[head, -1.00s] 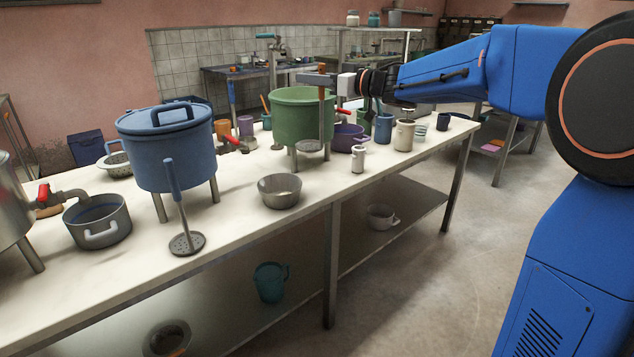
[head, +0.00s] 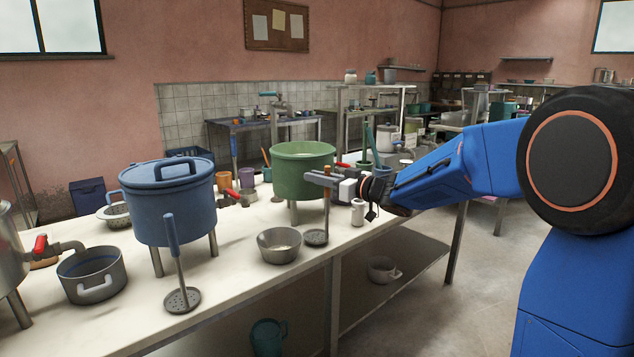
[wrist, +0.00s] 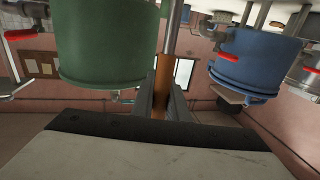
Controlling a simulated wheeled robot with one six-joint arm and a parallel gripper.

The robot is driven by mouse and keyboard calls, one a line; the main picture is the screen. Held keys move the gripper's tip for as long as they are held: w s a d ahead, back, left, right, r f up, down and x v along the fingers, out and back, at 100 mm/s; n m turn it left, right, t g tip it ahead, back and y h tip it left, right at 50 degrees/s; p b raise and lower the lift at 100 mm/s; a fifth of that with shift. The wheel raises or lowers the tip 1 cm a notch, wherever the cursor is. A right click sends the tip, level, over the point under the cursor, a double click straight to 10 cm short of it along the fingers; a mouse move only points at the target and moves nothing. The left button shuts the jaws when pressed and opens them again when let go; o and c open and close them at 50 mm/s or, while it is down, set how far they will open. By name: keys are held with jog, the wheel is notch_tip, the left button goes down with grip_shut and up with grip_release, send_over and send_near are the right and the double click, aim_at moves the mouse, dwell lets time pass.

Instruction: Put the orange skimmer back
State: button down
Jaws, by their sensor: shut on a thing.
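The orange skimmer (head: 317,237) hangs upright from my gripper (head: 322,178), with its flat round disc down. My gripper is shut on its orange handle, which shows between the jaws in the wrist view (wrist: 160,94). In the head view the disc is low over the table in front of the green pot (head: 302,172), to the right of a metal bowl (head: 279,245). I cannot tell if the disc touches the tabletop. A blue-handled skimmer (head: 172,236) stands upright in front of the blue lidded pot (head: 165,210).
The long white table (head: 235,291) also holds a grey pot (head: 92,277) under a red-handled tap at left. A small white jar (head: 358,212) stands just right of the skimmer. Bare tabletop lies between the blue skimmer and the bowl.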

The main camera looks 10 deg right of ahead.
jog(key=shift+f, duration=0.55)
jog(key=c, duration=1.7)
grip_release()
jog(key=shift+c, duration=0.2)
jog(key=v, duration=1.2)
